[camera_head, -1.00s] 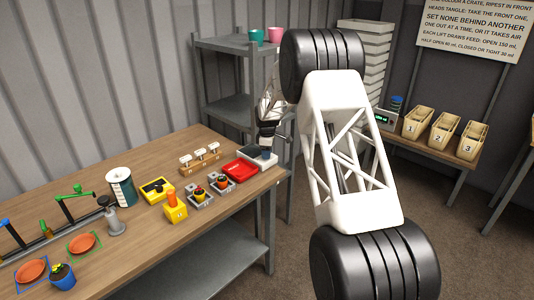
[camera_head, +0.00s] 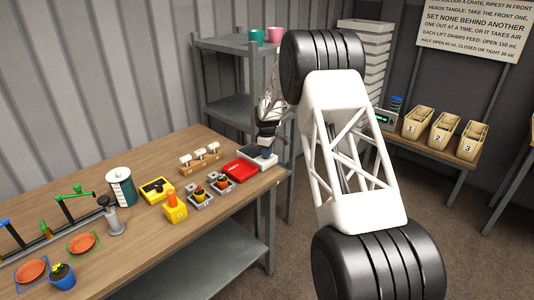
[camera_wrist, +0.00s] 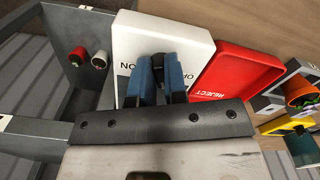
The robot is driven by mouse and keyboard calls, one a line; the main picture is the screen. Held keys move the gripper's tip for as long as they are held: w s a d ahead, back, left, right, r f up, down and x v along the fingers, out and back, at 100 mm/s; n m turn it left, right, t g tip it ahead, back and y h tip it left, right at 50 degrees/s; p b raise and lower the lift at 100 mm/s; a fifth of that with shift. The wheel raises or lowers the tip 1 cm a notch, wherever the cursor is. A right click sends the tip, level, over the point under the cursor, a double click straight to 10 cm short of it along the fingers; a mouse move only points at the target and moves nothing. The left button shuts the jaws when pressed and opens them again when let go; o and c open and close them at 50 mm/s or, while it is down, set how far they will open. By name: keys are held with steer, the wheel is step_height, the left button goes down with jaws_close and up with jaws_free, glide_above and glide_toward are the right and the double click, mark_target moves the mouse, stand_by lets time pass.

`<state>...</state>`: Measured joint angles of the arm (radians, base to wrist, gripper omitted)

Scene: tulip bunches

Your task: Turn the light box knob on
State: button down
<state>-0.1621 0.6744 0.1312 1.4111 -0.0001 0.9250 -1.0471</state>
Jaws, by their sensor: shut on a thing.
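The light box is a white box at the far right end of the wooden bench in the head view (camera_head: 262,163), and it also shows in the wrist view (camera_wrist: 190,32). Its dark knob (camera_wrist: 158,68) is mostly hidden between my blue fingers. The printed word ON shows beside the left finger; other lettering is covered. My gripper (camera_wrist: 158,72) is shut on the knob, and in the head view it comes down onto the box (camera_head: 266,148). I cannot tell which mark the knob points at.
A red reject tray (camera_wrist: 235,75) lies right beside the light box, with potted plants (camera_wrist: 298,92) beyond it. In the head view, a grey shelf rack (camera_head: 232,44) stands behind the bench end. Yellow devices (camera_head: 175,211) and a cylinder (camera_head: 121,188) stand further left.

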steer(key=m, duration=0.5)
steer(key=shift+s+a, duration=0.1)
steer(key=m, duration=0.5)
steer(key=shift+a, duration=0.1)
steer(key=shift+m, duration=0.4)
steer(key=c, duration=1.2)
jaws_free()
steer(key=shift+o, duration=0.2)
steer(key=shift+r, duration=3.9)
